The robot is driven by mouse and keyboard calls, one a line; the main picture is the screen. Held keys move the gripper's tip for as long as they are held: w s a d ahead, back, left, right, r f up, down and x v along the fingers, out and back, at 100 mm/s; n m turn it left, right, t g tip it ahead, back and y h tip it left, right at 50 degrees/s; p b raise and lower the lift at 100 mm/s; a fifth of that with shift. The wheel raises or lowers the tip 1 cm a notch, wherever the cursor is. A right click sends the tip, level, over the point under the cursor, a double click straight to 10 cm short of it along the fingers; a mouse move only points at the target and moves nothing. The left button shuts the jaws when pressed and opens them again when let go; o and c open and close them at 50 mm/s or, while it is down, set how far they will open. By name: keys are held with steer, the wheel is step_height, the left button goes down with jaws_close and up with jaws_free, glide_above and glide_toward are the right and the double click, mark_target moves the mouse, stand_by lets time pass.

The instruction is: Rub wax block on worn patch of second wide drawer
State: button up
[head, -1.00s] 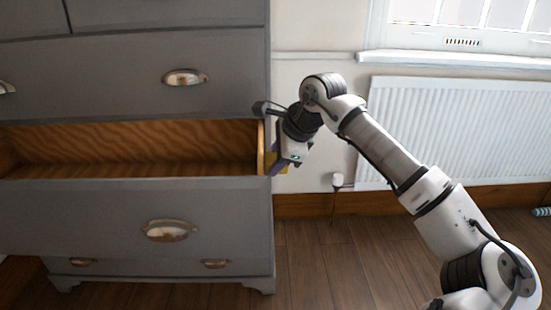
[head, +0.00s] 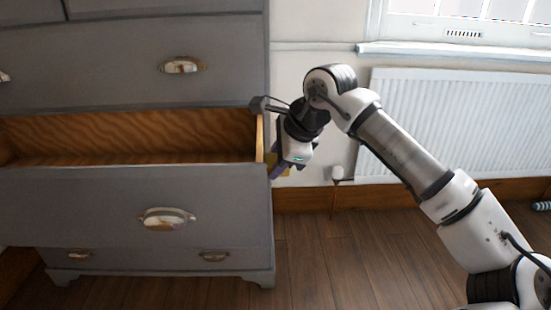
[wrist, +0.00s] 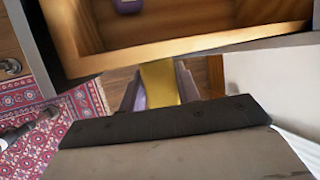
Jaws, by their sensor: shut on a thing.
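The second wide drawer (head: 110,205) is pulled open in the grey chest, showing its wooden inside. My gripper (head: 279,168) is just outside the drawer's right side wall (head: 260,138). The yellow wax block (wrist: 160,82) is between my gripper's fingers (wrist: 161,88) in the wrist view; my gripper is shut on it. The block is close to the outer face of the wooden side; I cannot tell whether it touches. Only a sliver of the block (head: 284,170) shows in the head view. I cannot make out a worn patch.
The wide drawer above (head: 110,65) is closed. A white radiator (head: 450,130) and a wall plug (head: 338,173) are to the right. The wrist view shows a purple item (wrist: 128,5) inside the drawer and a red patterned rug (wrist: 60,125).

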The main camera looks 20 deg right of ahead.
steer(key=s, duration=0.2)
steer(key=s+a+b, duration=0.1)
steer(key=s, duration=0.1)
steer(key=shift+s, duration=0.2)
stand_by(0.4)
steer(key=s+d, duration=0.2)
steer(key=d, duration=0.5)
steer(key=shift+d, duration=0.35)
stand_by(0.5)
